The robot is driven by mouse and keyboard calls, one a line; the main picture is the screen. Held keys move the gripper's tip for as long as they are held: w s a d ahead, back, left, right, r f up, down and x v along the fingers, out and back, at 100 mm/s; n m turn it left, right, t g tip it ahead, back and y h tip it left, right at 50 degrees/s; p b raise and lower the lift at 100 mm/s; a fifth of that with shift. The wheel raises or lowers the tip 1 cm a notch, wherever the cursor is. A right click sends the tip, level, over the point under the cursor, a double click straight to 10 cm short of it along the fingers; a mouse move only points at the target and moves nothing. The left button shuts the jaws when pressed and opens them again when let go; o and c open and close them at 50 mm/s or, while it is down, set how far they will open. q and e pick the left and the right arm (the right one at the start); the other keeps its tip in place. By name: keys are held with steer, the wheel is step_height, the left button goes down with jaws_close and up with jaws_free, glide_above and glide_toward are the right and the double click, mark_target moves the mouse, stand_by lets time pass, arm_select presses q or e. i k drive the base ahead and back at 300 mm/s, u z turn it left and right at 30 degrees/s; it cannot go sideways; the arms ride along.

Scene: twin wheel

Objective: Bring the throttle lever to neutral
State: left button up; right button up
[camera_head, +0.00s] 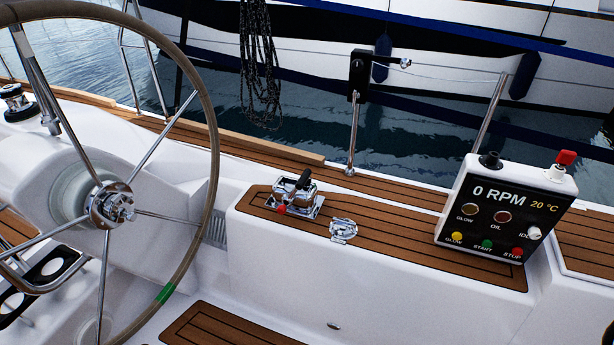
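The throttle lever (303,180) is a short black handle on a chrome housing (292,198), set on a teak-topped cockpit bench. The handle tilts up and slightly to the right in the picture. A small red knob (281,209) sits at the housing's lower left. I cannot tell from this view which throttle position the lever is in.
A large steering wheel (216,150) stands at the left. A black engine panel (497,215) reading 0 RPM stands right on the bench (400,235). A round chrome fitting (343,230) lies between lever and panel. Railing posts (354,130) rise behind.

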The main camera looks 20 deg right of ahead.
mark_target(288, 200)
steer(key=z, duration=1.1)
steer(key=i, duration=0.4)
steer(key=u, duration=0.45)
